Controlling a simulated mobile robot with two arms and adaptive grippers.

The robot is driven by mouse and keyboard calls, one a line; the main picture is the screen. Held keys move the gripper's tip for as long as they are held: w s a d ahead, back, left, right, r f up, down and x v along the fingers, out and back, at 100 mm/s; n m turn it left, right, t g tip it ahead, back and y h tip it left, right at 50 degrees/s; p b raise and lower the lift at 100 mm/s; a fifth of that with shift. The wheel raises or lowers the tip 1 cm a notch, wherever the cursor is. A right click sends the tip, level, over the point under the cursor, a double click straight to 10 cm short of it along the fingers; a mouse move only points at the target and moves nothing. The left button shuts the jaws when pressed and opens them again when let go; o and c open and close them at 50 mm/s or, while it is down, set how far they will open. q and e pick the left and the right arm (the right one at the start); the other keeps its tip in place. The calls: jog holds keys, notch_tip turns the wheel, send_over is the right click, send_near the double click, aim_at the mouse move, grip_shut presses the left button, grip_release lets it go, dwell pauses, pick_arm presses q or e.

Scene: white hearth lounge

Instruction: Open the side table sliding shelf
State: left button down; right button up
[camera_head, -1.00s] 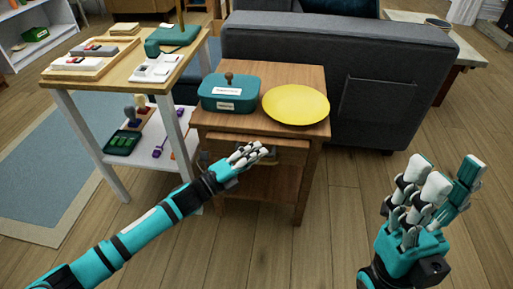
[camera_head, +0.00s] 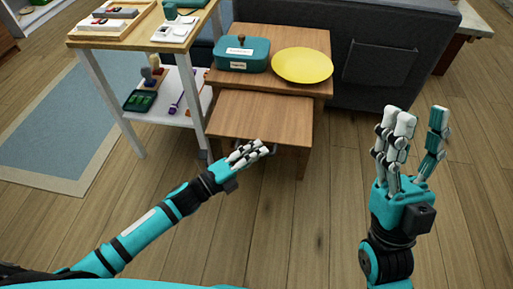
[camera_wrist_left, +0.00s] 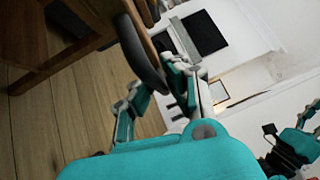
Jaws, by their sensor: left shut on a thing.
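The wooden side table (camera_head: 322,92) stands in front of the grey sofa. Its sliding shelf (camera_head: 262,113) is pulled well out toward me below the top. My left gripper (camera_head: 250,153) is at the shelf's front edge, shut on the shelf handle. In the left wrist view the dark curved handle (camera_wrist_left: 143,55) runs between my fingers, and the shelf's wooden edge shows beside it. My right gripper (camera_head: 410,135) is raised at the right, fingers spread open and empty, apart from the table.
A teal box (camera_head: 242,60) and a yellow plate (camera_head: 302,65) sit on the table top. A white-legged stand (camera_head: 103,105) with several items is close on the left. The sofa (camera_head: 400,60) is behind. Wooden floor is clear in front and right.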

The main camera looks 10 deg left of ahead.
pick_arm(q)
jog(key=shift+f, duration=0.3)
jog(key=c, duration=1.5)
grip_release()
jog(key=shift+o, duration=0.6)
jog(key=shift+r, duration=0.15)
jog(key=v, duration=1.2)
